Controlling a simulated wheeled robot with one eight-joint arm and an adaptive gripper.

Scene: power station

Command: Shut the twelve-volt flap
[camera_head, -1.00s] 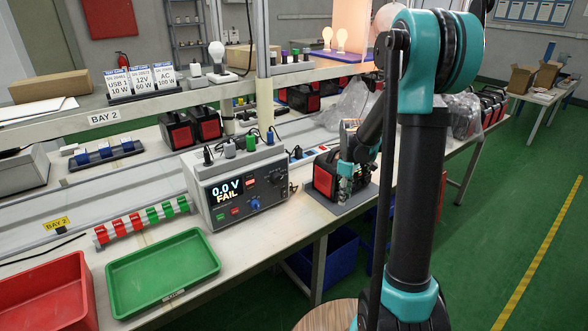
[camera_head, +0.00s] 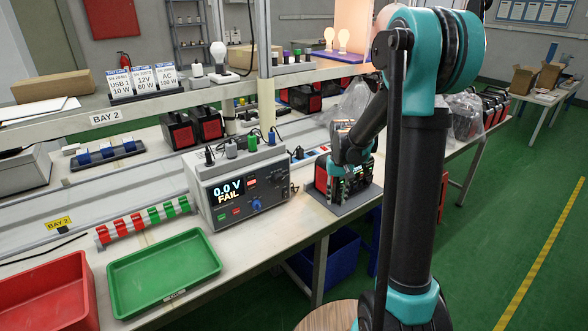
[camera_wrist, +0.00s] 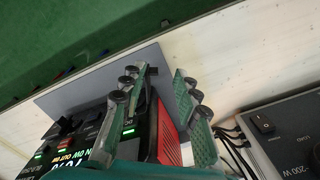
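The power station (camera_head: 322,176), a black box with red end panels, stands on a grey mat at the bench's right edge, partly behind my arm. In the wrist view its black front (camera_wrist: 75,150) carries lit green marks, small dark covers and upside-down lettering. I cannot tell for certain which cover is the twelve-volt flap. My gripper (camera_wrist: 160,85) has its two green-padded fingers apart, at the station's corner beside its red end panel (camera_wrist: 168,135). A narrow dark upright piece shows between the fingers. Whether a finger touches it is unclear. Nothing is seen gripped.
A grey test unit (camera_head: 240,190) reading 0.0 V FAIL stands left of the station, with cables close to my gripper in the wrist view. A green tray (camera_head: 165,272) and a red bin (camera_head: 45,290) lie nearer. The mat (camera_wrist: 85,88) is partly bare.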

